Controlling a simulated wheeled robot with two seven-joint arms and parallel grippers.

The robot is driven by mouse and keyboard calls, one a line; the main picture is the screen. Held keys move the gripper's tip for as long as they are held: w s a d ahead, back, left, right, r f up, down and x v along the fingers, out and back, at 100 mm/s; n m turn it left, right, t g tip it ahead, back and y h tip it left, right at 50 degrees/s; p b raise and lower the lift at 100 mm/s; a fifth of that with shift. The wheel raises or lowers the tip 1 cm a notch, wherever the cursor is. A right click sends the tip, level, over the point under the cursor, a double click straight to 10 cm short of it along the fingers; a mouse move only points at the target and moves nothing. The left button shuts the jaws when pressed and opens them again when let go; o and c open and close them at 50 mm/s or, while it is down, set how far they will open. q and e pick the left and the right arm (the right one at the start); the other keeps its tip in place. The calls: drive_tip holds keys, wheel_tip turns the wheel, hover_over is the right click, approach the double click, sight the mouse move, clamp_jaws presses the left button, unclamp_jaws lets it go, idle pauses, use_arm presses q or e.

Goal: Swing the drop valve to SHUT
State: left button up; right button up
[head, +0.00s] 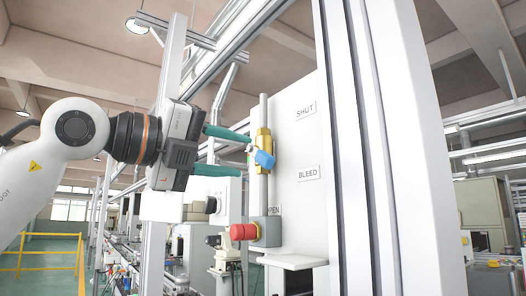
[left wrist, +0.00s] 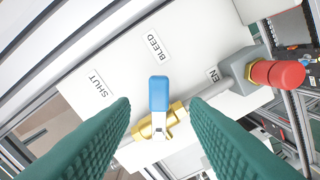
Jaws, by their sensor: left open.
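The drop valve has a brass body (head: 263,143) on a vertical grey pipe, with a lever ending in a blue handle (head: 264,159). In the left wrist view the blue handle (left wrist: 159,93) points roughly toward the BLEED label (left wrist: 158,46). The SHUT label (head: 305,112) is higher on the white panel, and the OPEN label (head: 274,210) is low and partly hidden. My left gripper (head: 245,155) is open, its green fingers reaching toward the valve from the left. In the left wrist view the handle lies between the fingertips with gaps on both sides. My right gripper is not in view.
A red knob (head: 244,232) on a grey block sits below the valve. A white ledge (head: 292,261) juts out under the panel (head: 310,140). Aluminium frame posts (head: 345,150) stand to the right, and another post rises behind my left gripper.

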sight(260, 159)
use_arm(q)
drive_tip(key=p+x, duration=0.1)
drive_tip(key=x, duration=0.4)
drive_tip(key=shift+w+d+r+p, duration=0.1)
drive_tip(key=shift+w+d+p, duration=0.1)
drive_tip(key=shift+d+p, duration=0.2)
drive_tip(key=shift+w+d, duration=0.25)
drive_tip(key=shift+d, duration=0.05)
clamp_jaws()
